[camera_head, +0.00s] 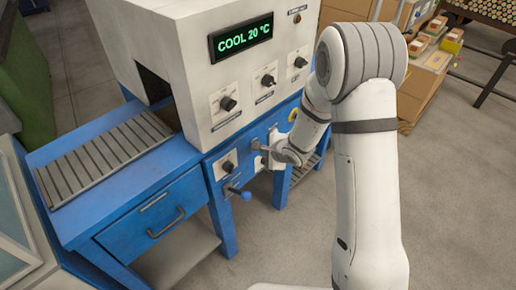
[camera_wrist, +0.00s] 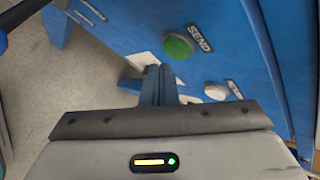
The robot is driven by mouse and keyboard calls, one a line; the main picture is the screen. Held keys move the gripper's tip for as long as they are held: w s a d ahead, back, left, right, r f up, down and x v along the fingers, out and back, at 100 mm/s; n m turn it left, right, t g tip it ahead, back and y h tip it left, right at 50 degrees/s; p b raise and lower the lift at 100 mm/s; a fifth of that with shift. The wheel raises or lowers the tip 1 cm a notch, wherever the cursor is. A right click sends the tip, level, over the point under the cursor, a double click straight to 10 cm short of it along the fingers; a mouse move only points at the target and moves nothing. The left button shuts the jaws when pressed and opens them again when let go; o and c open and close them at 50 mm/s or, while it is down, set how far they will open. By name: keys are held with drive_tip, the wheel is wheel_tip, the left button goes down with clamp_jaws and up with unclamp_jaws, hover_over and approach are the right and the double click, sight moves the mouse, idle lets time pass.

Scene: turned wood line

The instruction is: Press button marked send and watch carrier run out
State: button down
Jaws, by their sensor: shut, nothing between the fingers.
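In the head view my gripper (camera_head: 258,149) is at the blue panel under the white machine; I cannot make out the green button there. No carrier is visible in the slatted bed (camera_head: 105,155) or the dark opening (camera_head: 152,82).
A white machine (camera_head: 215,60) shows COOL 20 °C above several black knobs. A pale round button (camera_wrist: 217,92) is close to my fingers. A blue drawer (camera_head: 155,215) is at left. Cardboard boxes (camera_head: 425,85) stand behind.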

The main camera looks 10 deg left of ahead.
drive_tip(key=shift+w+a+r, duration=0.1)
drive_tip(key=shift+w+a+p, duration=0.2)
drive_tip(key=shift+w+p, duration=0.05)
drive_tip(key=shift+p, duration=0.35)
